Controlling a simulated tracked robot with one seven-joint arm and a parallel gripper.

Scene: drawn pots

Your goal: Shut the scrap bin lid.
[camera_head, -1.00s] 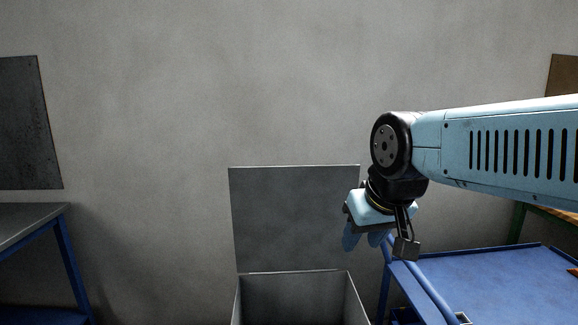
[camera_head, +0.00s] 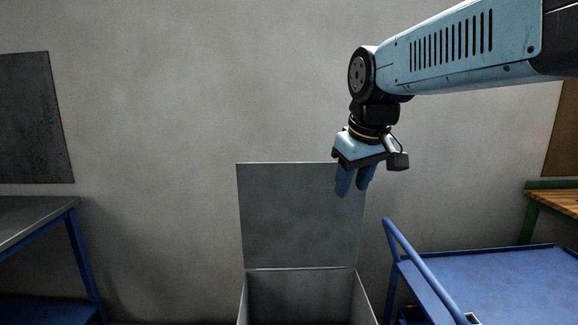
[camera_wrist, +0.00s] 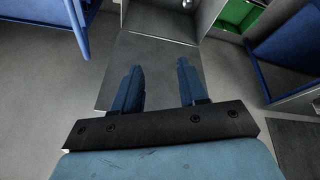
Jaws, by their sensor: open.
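The scrap bin (camera_head: 300,297) is a grey metal box at the bottom middle of the head view, cut off by the frame edge. Its flat grey lid (camera_head: 295,215) stands open, upright at the back near the wall. My gripper (camera_head: 354,190) points down, open and empty, and overlaps the lid's upper right corner in the head view. Whether it touches the lid I cannot tell. In the wrist view the two blue fingers (camera_wrist: 158,66) are apart, with the lid (camera_wrist: 160,90) behind them and the bin's opening (camera_wrist: 160,20) at the top.
A blue cart (camera_head: 510,280) with a tubular handle (camera_head: 415,260) stands right of the bin. A metal-topped bench (camera_head: 35,220) with blue legs is at the left. A wooden bench (camera_head: 555,198) is at the far right. A green container (camera_wrist: 238,14) shows in the wrist view.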

